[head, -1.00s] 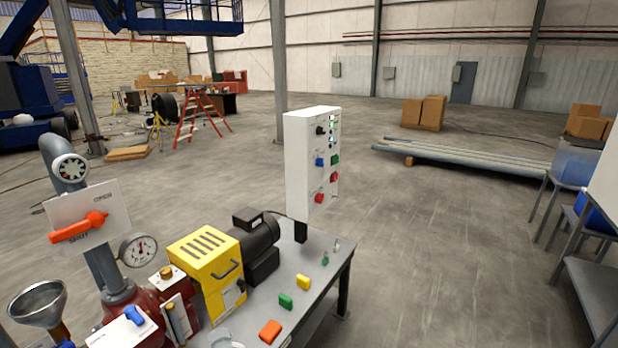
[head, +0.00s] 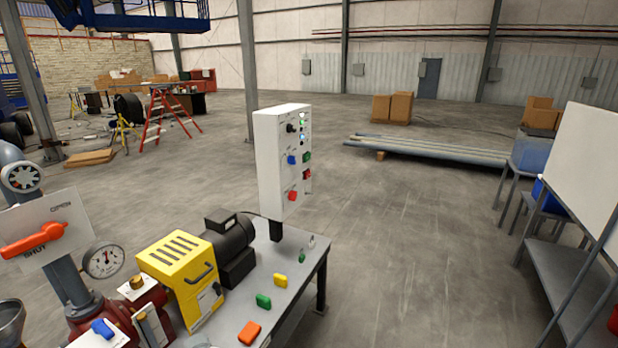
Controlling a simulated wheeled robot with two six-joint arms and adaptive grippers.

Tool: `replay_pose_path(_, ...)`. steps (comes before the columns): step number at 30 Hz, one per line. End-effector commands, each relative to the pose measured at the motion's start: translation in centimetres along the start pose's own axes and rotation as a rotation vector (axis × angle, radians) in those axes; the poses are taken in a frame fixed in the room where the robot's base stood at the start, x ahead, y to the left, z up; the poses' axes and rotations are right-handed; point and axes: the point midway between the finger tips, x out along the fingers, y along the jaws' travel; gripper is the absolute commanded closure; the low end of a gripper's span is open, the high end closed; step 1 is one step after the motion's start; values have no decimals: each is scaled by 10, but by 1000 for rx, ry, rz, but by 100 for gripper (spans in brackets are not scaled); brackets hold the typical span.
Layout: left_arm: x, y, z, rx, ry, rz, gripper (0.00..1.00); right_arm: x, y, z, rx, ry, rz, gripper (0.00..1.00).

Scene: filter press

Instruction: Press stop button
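A white control panel (head: 268,165) stands upright on a dark post at the back corner of the grey work table (head: 292,283). Its right-hand face carries a black knob (head: 291,128), lit green and bluish lamps, a blue button (head: 292,160), a green button (head: 307,157) and two red buttons, one lower left (head: 293,196) and one at the right (head: 308,174). The labels are too small to read, so I cannot tell which is the stop button. Neither of my grippers shows in the head view.
A yellow pump guard (head: 178,278) with a black motor (head: 230,247) stands left of the panel. Orange, green and yellow pieces lie on the table. Open floor lies right of the table.

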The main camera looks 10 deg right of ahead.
Motion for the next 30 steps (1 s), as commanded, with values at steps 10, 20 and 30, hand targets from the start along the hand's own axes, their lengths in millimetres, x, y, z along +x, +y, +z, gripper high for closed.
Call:
replay_pose_path(10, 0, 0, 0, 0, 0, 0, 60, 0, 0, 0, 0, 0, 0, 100)
replay_pose_path(20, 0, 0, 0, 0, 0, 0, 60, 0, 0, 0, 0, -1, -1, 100)
replay_pose_path(30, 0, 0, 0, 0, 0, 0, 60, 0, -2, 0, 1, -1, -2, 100)
